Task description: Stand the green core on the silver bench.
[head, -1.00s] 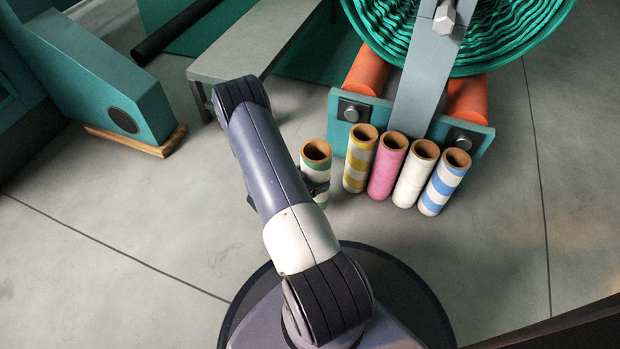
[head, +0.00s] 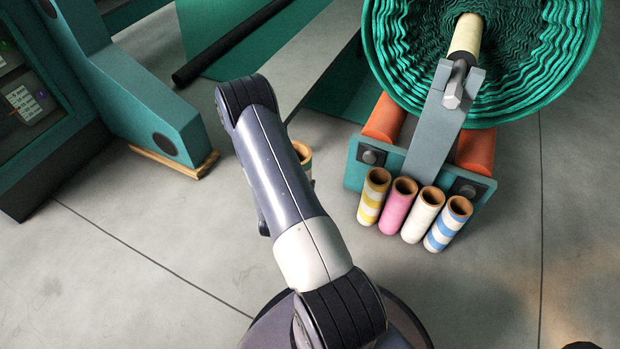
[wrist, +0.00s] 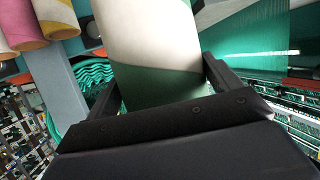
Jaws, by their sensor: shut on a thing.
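The green core, a tube with white and green bands, fills the upper middle of the wrist view (wrist: 150,40). My gripper (wrist: 163,85) is shut on it, with one dark finger on each side. My gripper is mostly hidden there by my arm. The silver bench (head: 290,60) is a grey flat top beyond my arm, partly covered by it. I cannot tell the core's height above the floor.
A yellow-banded core (head: 373,195), a pink core (head: 397,205), a white core (head: 422,213) and a blue-banded core (head: 447,223) stand in a row by the roller stand (head: 362,178). A big green netting roll (head: 560,60) is above. A teal machine foot (head: 150,110) stands left.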

